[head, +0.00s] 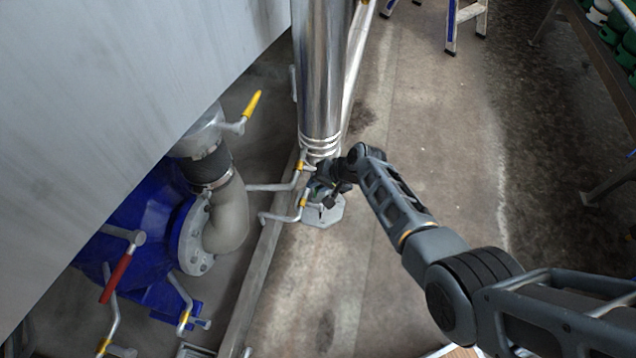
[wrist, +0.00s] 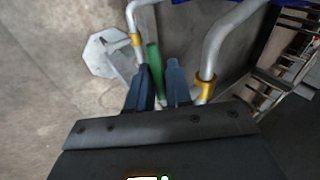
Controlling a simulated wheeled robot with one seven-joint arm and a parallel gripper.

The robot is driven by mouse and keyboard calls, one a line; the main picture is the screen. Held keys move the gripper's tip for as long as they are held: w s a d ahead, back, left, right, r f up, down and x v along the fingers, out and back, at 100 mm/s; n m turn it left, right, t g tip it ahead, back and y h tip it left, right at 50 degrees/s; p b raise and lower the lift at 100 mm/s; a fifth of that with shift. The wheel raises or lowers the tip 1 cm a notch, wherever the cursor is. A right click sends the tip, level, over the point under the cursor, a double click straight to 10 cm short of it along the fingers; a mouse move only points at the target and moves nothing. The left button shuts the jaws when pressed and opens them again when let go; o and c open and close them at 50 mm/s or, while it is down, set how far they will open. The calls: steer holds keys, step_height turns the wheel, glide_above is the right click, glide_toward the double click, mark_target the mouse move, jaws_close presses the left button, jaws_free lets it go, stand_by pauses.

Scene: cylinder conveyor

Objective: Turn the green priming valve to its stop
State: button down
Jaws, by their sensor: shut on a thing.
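The green priming valve handle (wrist: 155,62) shows in the wrist view as a narrow green bar between the two blue-grey fingers of my gripper (wrist: 160,80). My gripper is shut on this handle. In the head view my gripper (head: 326,188) is at the foot of the shiny metal column, beside thin pipes with yellow fittings. There the handle is mostly hidden by my gripper, and the valve body cannot be made out clearly.
Thin grey pipes with yellow fittings (wrist: 205,85) run close to my fingers. The metal column (head: 320,80) stands just behind. A blue pump (head: 140,235) with a red-handled valve (head: 118,278) is at left. Open floor (head: 430,130) lies right, with ladder legs (head: 452,30) beyond.

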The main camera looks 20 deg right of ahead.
steer(key=shift+r+g+y, duration=0.25)
steer(key=shift+g+y, duration=0.15)
steer(key=shift+g, duration=0.2)
steer(key=c, duration=1.2)
jaws_free()
steer(key=shift+p+v, duration=1.45)
steer(key=shift+v, duration=2.45)
